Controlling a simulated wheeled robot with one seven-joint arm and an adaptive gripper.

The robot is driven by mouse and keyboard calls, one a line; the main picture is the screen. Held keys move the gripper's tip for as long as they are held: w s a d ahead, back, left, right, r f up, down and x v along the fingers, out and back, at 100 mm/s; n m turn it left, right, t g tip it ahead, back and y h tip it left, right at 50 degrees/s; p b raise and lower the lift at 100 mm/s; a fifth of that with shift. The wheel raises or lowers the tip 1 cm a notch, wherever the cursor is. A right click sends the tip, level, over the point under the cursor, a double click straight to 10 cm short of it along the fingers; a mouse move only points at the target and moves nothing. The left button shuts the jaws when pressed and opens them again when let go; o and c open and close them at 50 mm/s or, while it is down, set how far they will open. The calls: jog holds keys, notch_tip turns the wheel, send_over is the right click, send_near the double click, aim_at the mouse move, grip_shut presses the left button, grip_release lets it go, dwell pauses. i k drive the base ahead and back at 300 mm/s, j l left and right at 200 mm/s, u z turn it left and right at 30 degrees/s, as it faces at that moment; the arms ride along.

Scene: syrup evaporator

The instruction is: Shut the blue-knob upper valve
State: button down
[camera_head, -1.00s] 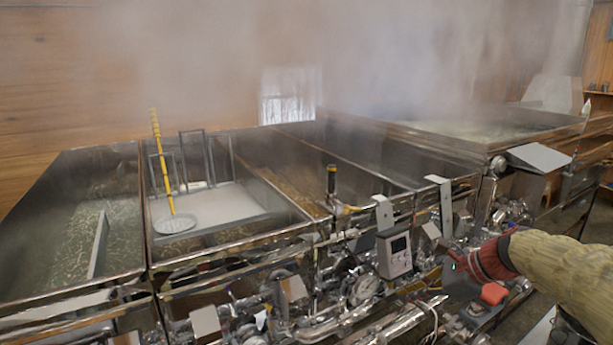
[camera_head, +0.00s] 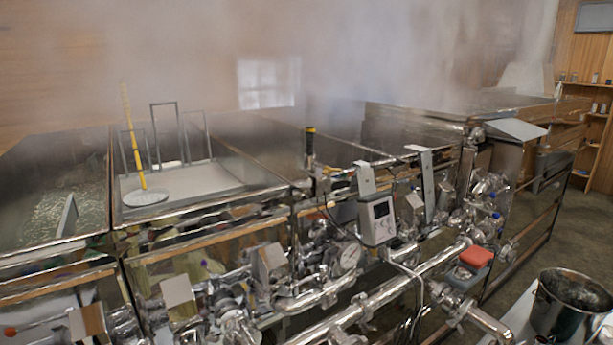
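Small blue knobs (camera_head: 496,215) show on the shiny pipework at the right end of the evaporator, below the rear pan's corner. They are too small to tell which is the upper valve's or how its handle is turned. My gripper is out of view, so its fingers and any contact with a valve cannot be seen.
Steaming metal pans stand behind the pipework. A grey display box (camera_head: 378,221) hangs at the front. A red-topped box (camera_head: 476,257) sits by the right pipes. A metal bucket (camera_head: 570,305) stands at the lower right. Open floor (camera_head: 590,230) lies at the right.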

aim_at(504, 186)
jog(key=k+l, duration=0.1)
jog(key=k, duration=0.35)
jog(key=k+l, duration=0.15)
jog(key=k, duration=0.25)
jog(key=k+l+u, duration=0.25)
jog(key=k+l, duration=0.2)
jog(key=l, duration=0.25)
jog(key=k+l+u, duration=0.2)
jog(key=k+l, duration=0.3)
jog(key=l, duration=0.15)
jog(key=l+u, duration=0.15)
jog(key=l, duration=0.55)
jog(key=l+u, duration=0.1)
jog(key=l, duration=0.55)
jog(key=k+l+u, duration=0.15)
jog(key=l, duration=0.55)
jog(key=l+u, duration=0.15)
jog(key=l, duration=0.55)
jog(key=l+u, duration=0.15)
jog(key=l, duration=0.65)
jog(key=l+u, duration=0.1)
jog(key=l, duration=0.65)
jog(key=k+l+u, duration=0.15)
jog(key=l, duration=0.6)
jog(key=i+l, duration=0.05)
